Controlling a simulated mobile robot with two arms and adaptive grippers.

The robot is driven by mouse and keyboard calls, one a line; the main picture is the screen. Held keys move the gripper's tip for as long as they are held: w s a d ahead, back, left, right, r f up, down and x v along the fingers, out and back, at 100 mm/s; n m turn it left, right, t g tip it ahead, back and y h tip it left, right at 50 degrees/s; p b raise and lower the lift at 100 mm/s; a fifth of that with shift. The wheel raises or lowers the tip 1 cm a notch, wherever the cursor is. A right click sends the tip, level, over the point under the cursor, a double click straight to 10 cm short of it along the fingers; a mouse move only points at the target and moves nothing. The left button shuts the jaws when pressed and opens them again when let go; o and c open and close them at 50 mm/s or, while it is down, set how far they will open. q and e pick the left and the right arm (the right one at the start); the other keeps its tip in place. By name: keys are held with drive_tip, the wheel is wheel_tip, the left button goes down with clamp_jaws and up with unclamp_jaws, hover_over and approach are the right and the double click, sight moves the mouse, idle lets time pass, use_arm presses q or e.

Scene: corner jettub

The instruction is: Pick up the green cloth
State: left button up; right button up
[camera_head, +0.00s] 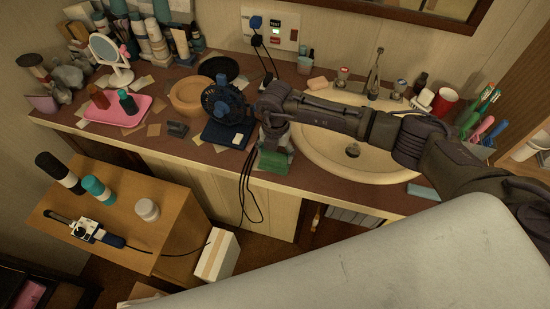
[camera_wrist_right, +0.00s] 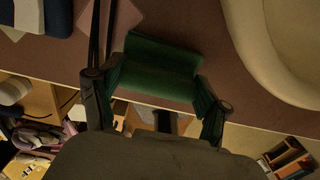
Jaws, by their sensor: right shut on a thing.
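The green cloth (camera_head: 274,161) is at the front edge of the counter, left of the sink. My right gripper (camera_head: 274,147) reaches over the counter from the right and points down at the cloth. In the right wrist view the cloth (camera_wrist_right: 160,68) lies between the two fingers of the right gripper (camera_wrist_right: 160,95), with green against both fingertips. The gripper is shut on the cloth. The head view does not clearly show whether the cloth is clear of the counter. My left gripper is in neither view.
The sink (camera_head: 316,155) is right of the cloth. A dark blue fan (camera_head: 225,105) stands close on the left, and black cords (camera_head: 248,190) hang over the counter edge beside the cloth. A wooden side cabinet (camera_head: 120,215) with bottles stands at the lower left.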

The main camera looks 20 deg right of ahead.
drive_tip(key=shift+r, duration=0.55)
wheel_tip(320, 180, up, 3)
drive_tip(key=shift+w+f+b, duration=0.1)
drive_tip(key=shift+f+b, duration=0.1)
drive_tip(key=shift+b, duration=0.5)
drive_tip(key=s+d+r+b, duration=0.2)
drive_tip(key=s+d+r, duration=0.4)
drive_tip(key=d, duration=0.4)
drive_tip(key=shift+s+r+b, duration=0.15)
drive_tip(key=shift+r+b, duration=0.2)
drive_tip(key=shift+r, duration=0.3)
drive_tip(key=o, duration=0.4)
drive_tip(key=shift+c, duration=1.6)
